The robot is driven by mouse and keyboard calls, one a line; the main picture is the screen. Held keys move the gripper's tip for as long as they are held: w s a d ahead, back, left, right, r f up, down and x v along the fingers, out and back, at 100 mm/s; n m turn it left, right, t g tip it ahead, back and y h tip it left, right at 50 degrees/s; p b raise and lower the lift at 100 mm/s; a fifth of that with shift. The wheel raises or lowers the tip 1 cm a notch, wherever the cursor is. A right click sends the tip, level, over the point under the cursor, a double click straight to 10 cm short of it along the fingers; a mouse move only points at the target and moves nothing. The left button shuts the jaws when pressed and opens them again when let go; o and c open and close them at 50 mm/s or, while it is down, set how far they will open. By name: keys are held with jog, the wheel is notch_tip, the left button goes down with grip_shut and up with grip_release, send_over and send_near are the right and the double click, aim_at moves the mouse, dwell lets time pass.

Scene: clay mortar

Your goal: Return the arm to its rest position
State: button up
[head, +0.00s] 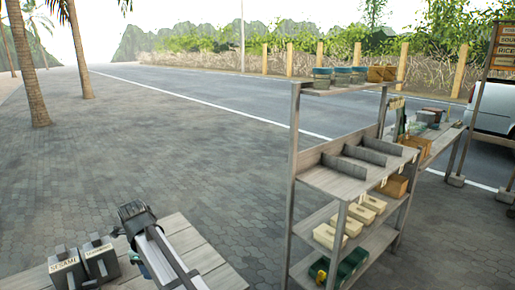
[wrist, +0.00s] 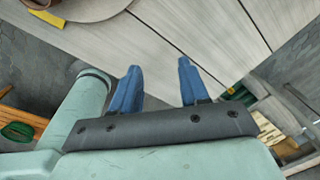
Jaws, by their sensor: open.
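My gripper (wrist: 158,65) shows in the wrist view with its two blue fingers apart. Nothing is between them, and pale wooden boards (wrist: 230,30) lie beyond the fingertips. In the head view my arm (head: 160,250) stands over the wooden table (head: 205,257) at the bottom; I cannot make out the fingers there. At the upper left of the wrist view, a brown round vessel (wrist: 68,8) is cut off by the frame edge. It sits on a round pale board, apart from the fingers. I cannot tell whether it is the clay mortar.
Two dark containers, one labelled SESAME (head: 66,270), stand left of my arm. A tall shelf rack (head: 340,185) with trays and boxes stands to the right. A side table (head: 430,130) stands behind it. Paving (head: 130,130) is open beyond the table.

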jog(key=w+d+f+n, duration=0.15)
jog(key=d+f, duration=0.25)
jog(key=d, duration=0.6)
jog(key=w+d+f+n+h, duration=0.1)
jog(key=w+d+f, duration=0.15)
jog(key=d, duration=0.65)
jog(key=w+d+f+n, duration=0.1)
jog(key=d+f, duration=0.4)
jog(key=d, duration=0.5)
jog(key=s+d+f+n+g, duration=0.1)
jog(key=s+d+f+n, duration=0.2)
jog(key=s+d+f, duration=0.45)
jog(key=s+d+f+n+g, duration=0.25)
jog(key=d+f, duration=0.25)
jog(key=f, duration=0.5)
jog(key=s+d+f+n+g, duration=0.1)
jog(key=s+d+f+n, duration=0.1)
jog(key=s+d+f, duration=0.55)
jog(key=s+d+f+n+g, duration=0.1)
jog(key=s+d+f+n, duration=0.2)
jog(key=s+f, duration=0.3)
jog(key=s+d+f+n+g+y, duration=0.1)
jog(key=s+f, duration=0.6)
jog(key=s, duration=0.7)
jog(key=shift+s+d+n+g, duration=0.3)
jog(key=shift+d+n+g, duration=0.55)
jog(key=shift+n, duration=0.25)
